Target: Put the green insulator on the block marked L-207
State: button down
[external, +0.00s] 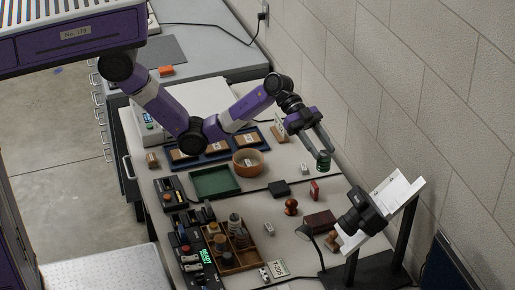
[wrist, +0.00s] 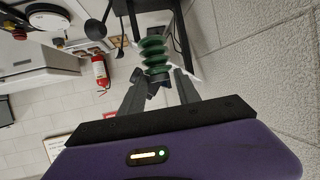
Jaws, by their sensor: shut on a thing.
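The green insulator (external: 323,166) is a small ribbed piece, held above the table near the wall side. My gripper (external: 321,153) is shut on it, with the fingers pointing down in the external view. In the wrist view the green ribbed insulator (wrist: 153,53) stands out between the fingertips of my gripper (wrist: 158,76). Brown blocks with pale labels (external: 217,143) sit in a blue tray (external: 203,158) beneath my arm. Their lettering is too small to read, so I cannot tell which is L-207. My arm hides part of the tray.
A round tan bowl (external: 248,168) and a green tray (external: 215,190) stand left of my gripper. A dark lamp or camera head (external: 362,213) and a tilted white board (external: 398,193) stand to the right. A wooden organizer (external: 238,262) is at the front. The wall (external: 400,80) is close behind.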

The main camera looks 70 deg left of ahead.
jog(key=f, duration=1.3)
jog(key=f+p, duration=0.1)
jog(key=f, duration=0.6)
jog(key=shift+w+d+f, duration=0.15)
jog(key=shift+w+f, duration=0.15)
jog(key=shift+f, duration=0.05)
jog(key=shift+f, duration=0.15)
jog(key=c, duration=0.9)
grip_release()
jog(key=shift+o, duration=0.2)
jog(key=shift+r, duration=0.25)
jog(key=v, duration=1.2)
jog(key=shift+s+b, duration=0.2)
jog(key=shift+b, duration=0.25)
